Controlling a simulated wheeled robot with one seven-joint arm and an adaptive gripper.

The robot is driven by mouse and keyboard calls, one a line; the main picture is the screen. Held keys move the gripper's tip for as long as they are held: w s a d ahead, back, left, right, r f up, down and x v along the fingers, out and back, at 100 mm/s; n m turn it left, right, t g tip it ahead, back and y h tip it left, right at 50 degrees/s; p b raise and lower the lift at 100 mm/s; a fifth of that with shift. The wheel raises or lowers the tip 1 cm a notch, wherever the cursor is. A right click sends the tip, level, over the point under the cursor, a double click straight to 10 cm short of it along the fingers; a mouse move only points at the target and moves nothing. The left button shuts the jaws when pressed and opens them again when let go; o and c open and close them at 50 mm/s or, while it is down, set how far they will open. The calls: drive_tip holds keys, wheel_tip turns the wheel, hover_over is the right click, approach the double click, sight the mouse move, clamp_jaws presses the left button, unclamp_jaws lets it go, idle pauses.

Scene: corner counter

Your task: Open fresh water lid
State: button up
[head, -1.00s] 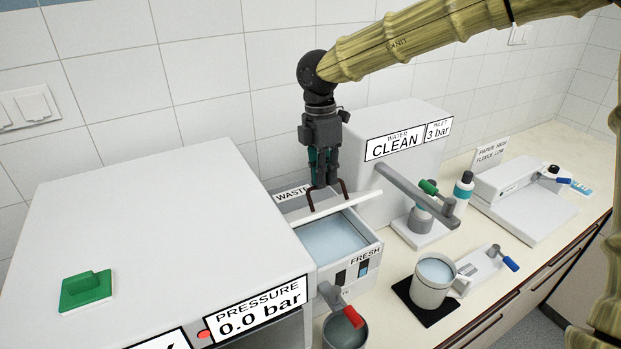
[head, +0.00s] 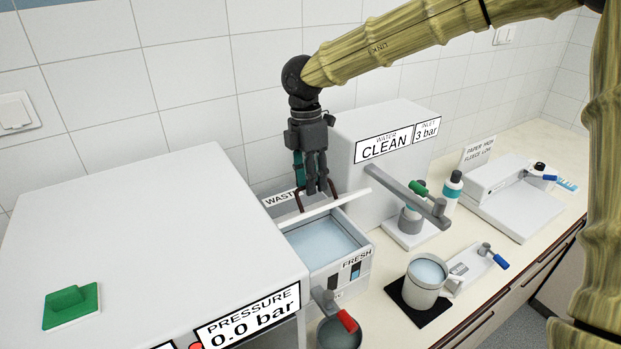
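The fresh water tank (head: 341,277), labelled FRESH, stands between the large white machine and the CLEAN water box, and pale blue water shows inside it. Its white lid (head: 325,213) is tilted up at the back edge, leaving the tank's top uncovered. A dark brown loop handle (head: 299,201) stands on the lid. My gripper (head: 317,191) points down at this handle from above. Its fingers look close together at the handle, but whether they are closed around it cannot be made out.
The WASTE tank (head: 281,200) is just behind the lid. The CLEAN water box (head: 384,130) with a grey lever arm (head: 405,195) stands close on the right. A white pitcher (head: 425,283) sits on a black mat in front. A red-handled tap (head: 346,320) is at the tank's front.

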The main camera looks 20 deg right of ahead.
drive_tip(key=shift+s+r, duration=0.1)
wheel_tip(320, 180, up, 12)
drive_tip(key=w, duration=0.1)
drive_tip(key=shift+w, duration=0.25)
idle(0.5)
